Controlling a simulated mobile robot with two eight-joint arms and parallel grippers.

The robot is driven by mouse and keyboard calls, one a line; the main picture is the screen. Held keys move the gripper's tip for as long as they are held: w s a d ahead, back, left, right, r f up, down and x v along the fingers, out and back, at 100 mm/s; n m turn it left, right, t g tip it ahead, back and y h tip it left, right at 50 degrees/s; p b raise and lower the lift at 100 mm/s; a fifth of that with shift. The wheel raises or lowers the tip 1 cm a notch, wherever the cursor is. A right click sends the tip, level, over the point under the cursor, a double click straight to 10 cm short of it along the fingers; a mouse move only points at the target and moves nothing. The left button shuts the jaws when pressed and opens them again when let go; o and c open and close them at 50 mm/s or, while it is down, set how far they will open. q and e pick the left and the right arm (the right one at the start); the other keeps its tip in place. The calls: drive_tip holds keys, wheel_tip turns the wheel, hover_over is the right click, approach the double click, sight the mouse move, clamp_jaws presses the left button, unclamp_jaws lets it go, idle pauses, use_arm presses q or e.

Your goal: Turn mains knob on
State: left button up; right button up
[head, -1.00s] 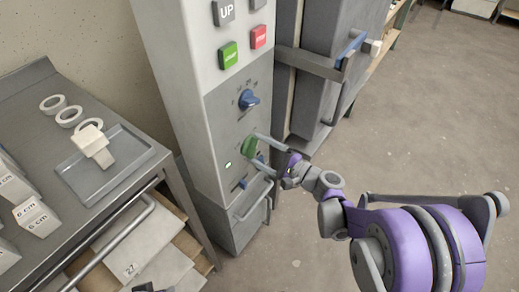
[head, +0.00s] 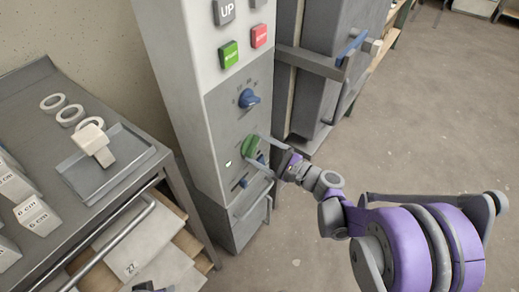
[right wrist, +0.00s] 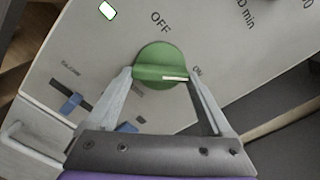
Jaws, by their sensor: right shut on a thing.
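The mains knob is a round green knob (head: 250,146) low on the front of the grey control cabinet. In the right wrist view the green knob (right wrist: 160,60) has a raised bar with a white mark. The mark points right, close to the "ON" label; "OFF" stands above the knob. My right gripper (head: 259,153) is at the knob. In the right wrist view my right gripper (right wrist: 160,78) has one finger at each end of the bar and is shut on it.
A blue knob (head: 249,98) and green and red buttons sit above the green knob. A blue slider switch (right wrist: 71,103) is below left of it. A kiln-like box with a handle (head: 335,66) stands right of the cabinet. A table with a tray (head: 78,180) is at left.

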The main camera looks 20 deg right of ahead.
drive_tip(key=o, duration=1.1)
drive_tip(key=shift+o, duration=0.2)
drive_tip(key=p+v, duration=0.1)
drive_tip(key=v, duration=1)
